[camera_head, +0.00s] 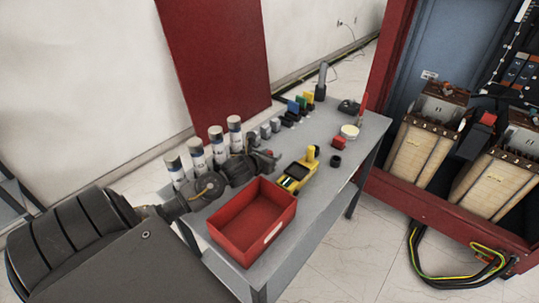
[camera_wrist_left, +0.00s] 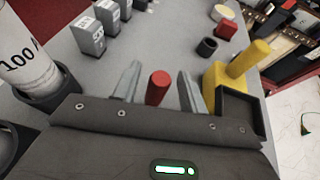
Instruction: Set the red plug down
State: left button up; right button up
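The red plug (camera_wrist_left: 158,87) shows as a red cylinder end between the two fingers of my left gripper (camera_wrist_left: 159,82) in the left wrist view. A gap shows on each side of it, so the fingers look open around it and apart from it. The plug's lower part is hidden by the gripper body. In the head view my left gripper (camera_head: 265,160) is low over the grey table (camera_head: 318,132), behind the red bin. A small red spot shows there, too small to make out. My right gripper is not in view.
A red bin (camera_head: 229,222) stands at the table's near end. White-topped cylinders (camera_head: 217,143) line the left side. A red block (camera_head: 339,143) and black ring (camera_head: 336,161) sit farther right, with bare table around them.

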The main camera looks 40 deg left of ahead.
pick_arm(q)
jog(key=shift+r, duration=0.2)
jog(key=shift+s, duration=0.3)
jog(key=b+v, duration=0.1)
jog(key=v, duration=1)
jog(key=shift+r, duration=0.15)
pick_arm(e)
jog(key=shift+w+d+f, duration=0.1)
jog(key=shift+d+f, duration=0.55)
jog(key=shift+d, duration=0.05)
pick_arm(q)
jog(key=shift+s+d, duration=0.1)
jog(key=shift+s, duration=0.05)
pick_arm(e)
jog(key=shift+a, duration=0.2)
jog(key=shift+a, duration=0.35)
